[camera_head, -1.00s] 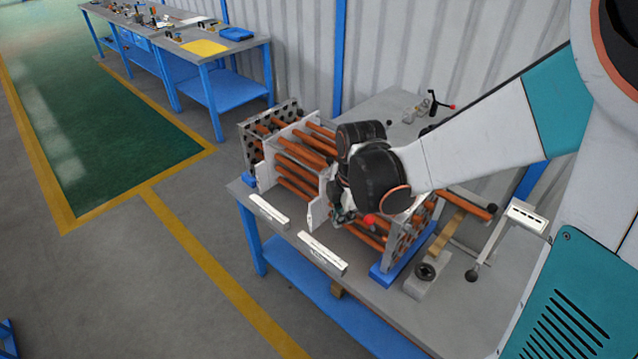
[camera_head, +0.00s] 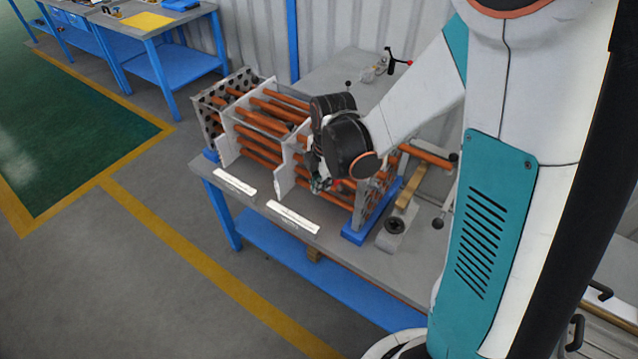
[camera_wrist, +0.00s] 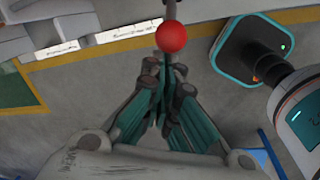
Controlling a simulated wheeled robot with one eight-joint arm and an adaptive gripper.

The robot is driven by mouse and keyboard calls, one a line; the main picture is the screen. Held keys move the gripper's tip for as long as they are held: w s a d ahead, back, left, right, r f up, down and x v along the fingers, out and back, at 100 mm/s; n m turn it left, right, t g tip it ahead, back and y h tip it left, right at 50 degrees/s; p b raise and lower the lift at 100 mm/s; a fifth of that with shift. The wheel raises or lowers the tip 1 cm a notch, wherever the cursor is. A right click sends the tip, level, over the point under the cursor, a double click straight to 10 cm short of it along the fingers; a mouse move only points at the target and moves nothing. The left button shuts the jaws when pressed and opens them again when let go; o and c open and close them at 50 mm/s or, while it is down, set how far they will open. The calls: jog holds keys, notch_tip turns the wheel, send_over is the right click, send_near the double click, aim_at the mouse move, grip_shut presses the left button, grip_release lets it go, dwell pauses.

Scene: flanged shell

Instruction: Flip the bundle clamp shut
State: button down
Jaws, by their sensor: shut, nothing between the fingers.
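The tube bundle (camera_head: 262,124) of orange-brown rods lies through upright pale plates on the grey workbench. A red ball knob, which looks like the bundle clamp's lever end, shows close up in the wrist view (camera_wrist: 171,36), just beyond my fingertips. In the head view a bit of red shows under my wrist. My gripper (camera_wrist: 163,82) has its green-padded fingers together, shut and empty, near the knob; I cannot tell whether they touch it. In the head view my gripper (camera_head: 318,180) is at the front side of the bundle, mostly hidden by my wrist. The clamp's body is hidden.
The workbench (camera_head: 345,258) has two white label strips (camera_head: 293,217) along its front edge. A blue support (camera_head: 357,236) and a grey block with a dark round top (camera_head: 395,226) stand at right. The floor in front is clear.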

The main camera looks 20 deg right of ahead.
jog(key=shift+d, duration=0.1)
jog(key=shift+w+d+r+y, duration=0.15)
jog(key=shift+w+r+y, duration=0.05)
jog(key=shift+y, duration=0.1)
jog(key=shift+d+r+g, duration=0.1)
jog(key=shift+g, duration=0.2)
jog(key=w+d+r+g+y+b, duration=0.1)
jog(key=w+d+b, duration=0.2)
jog(key=w+d, duration=0.3)
jog(key=d, duration=0.3)
jog(key=shift+w+r+y+b, duration=0.15)
jog(key=shift+w+y+b, duration=0.1)
jog(key=shift+y+b, duration=0.15)
jog(key=shift+d, duration=0.15)
jog(key=shift+w+d+f, duration=0.2)
dwell(0.4)
